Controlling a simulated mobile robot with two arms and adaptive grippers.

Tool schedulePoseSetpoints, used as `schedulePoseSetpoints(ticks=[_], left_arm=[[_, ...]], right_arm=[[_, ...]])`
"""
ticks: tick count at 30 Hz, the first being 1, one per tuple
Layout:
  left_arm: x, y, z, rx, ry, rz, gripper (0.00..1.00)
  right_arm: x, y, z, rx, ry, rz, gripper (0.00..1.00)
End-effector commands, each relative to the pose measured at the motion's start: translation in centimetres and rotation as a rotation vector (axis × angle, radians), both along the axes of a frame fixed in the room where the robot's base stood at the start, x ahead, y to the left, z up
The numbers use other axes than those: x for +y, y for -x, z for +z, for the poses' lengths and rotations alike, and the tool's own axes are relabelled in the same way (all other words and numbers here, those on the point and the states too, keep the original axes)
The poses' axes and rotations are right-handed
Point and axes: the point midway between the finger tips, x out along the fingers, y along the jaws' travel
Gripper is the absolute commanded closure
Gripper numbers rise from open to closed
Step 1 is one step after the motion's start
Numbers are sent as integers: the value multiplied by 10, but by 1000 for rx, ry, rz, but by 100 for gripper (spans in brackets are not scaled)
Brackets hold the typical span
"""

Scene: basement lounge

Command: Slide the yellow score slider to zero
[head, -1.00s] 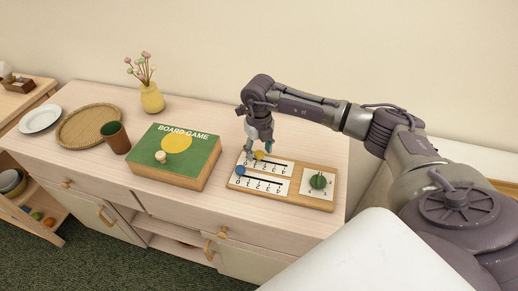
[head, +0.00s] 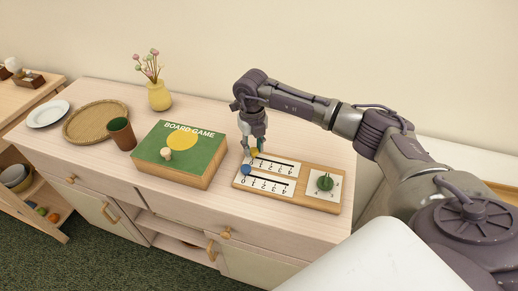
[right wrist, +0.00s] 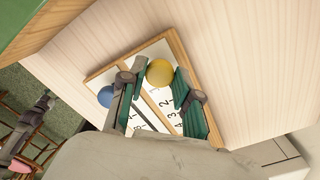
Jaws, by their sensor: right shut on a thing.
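The yellow slider (head: 254,152) is a round knob on the far track of the wooden score board (head: 310,202), near the left, zero end of its scale. It also shows in the right wrist view (right wrist: 159,72). My right gripper (head: 252,146) reaches down from above and is shut on the yellow slider, one finger on each side of it. The blue slider (head: 246,168) sits at the left end of the near track. A dark jointed part at the lower left of the right wrist view looks like my left gripper (right wrist: 45,102), too small to read.
A green dial (head: 325,183) is on the board's right part. The green board game box (head: 195,171) with a small knob-like piece on top stands close to the left. A cup (head: 122,135), woven tray (head: 72,130), plate (head: 40,115) and yellow vase (head: 159,97) are farther left.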

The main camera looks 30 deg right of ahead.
Motion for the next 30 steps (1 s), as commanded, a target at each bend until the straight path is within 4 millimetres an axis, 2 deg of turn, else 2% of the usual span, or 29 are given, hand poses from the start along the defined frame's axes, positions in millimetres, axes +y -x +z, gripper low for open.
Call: schedulePoseSetpoints(ticks=[3,4,8,9,17,20,23,30], left_arm=[[0,0,0,0,0,0,28],[0,0,0,0,0,0,28],[0,0,1,0,0,0,28],[0,0,1,0,0,0,28],[3,2,0,1,-3,0,28],[3,2,1,2,-4,0,28],[2,1,1,2,-2,0,28],[1,1,1,1,-1,0,28]], right_arm=[[3,-2,2,-10,-7,4,100],[3,-2,3,-10,-7,4,66],[3,-2,2,-9,-7,4,45],[3,-2,2,-9,-6,3,43],[2,-1,2,-5,-5,2,43],[1,-1,8,-6,-5,2,43],[1,-2,22,-8,-5,2,43],[2,-3,74,-10,-4,4,43]])
